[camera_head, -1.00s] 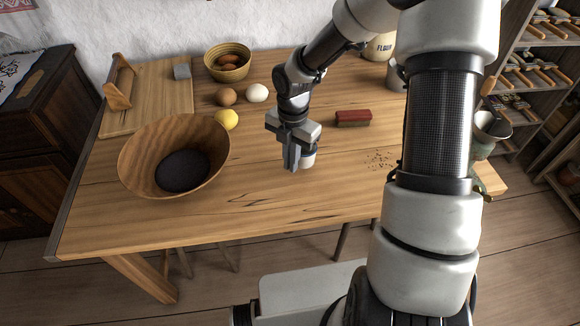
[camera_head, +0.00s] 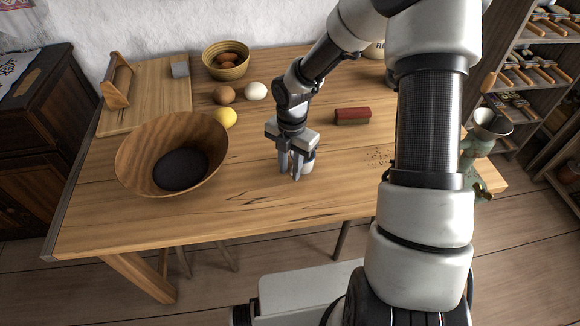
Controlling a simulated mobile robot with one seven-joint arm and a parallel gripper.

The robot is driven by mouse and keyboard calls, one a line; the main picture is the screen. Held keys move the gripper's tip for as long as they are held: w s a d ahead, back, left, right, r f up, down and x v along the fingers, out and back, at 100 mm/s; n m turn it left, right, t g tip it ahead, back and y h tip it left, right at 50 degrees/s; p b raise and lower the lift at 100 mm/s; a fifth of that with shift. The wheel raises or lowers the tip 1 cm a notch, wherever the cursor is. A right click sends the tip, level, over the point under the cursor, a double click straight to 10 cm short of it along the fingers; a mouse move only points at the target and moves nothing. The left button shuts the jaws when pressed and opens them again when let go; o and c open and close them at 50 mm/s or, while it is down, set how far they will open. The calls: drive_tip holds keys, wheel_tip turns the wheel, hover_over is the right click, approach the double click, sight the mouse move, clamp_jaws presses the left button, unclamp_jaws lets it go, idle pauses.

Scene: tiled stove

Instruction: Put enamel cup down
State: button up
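The enamel cup (camera_head: 309,166) is a small whitish cup near the front middle of the wooden table (camera_head: 240,215). It appears upright on the tabletop. My gripper (camera_head: 290,174) points down at the cup's left side, with its fingers close to or around part of it. The two fingers are spread with a visible gap between them. They hide much of the cup, so I cannot tell whether either finger touches it.
A large wooden bowl (camera_head: 135,155) stands to the left. A red-topped brush (camera_head: 352,116) lies right of my gripper. The table's front middle is clear.

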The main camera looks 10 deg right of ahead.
wheel_tip(320, 180, up, 12)
drive_tip(key=p, duration=0.2)
drive_tip(key=shift+w+d+r+p, duration=0.15)
drive_tip(key=shift+d+r+p, duration=0.05)
drive_tip(key=shift+p, duration=0.2)
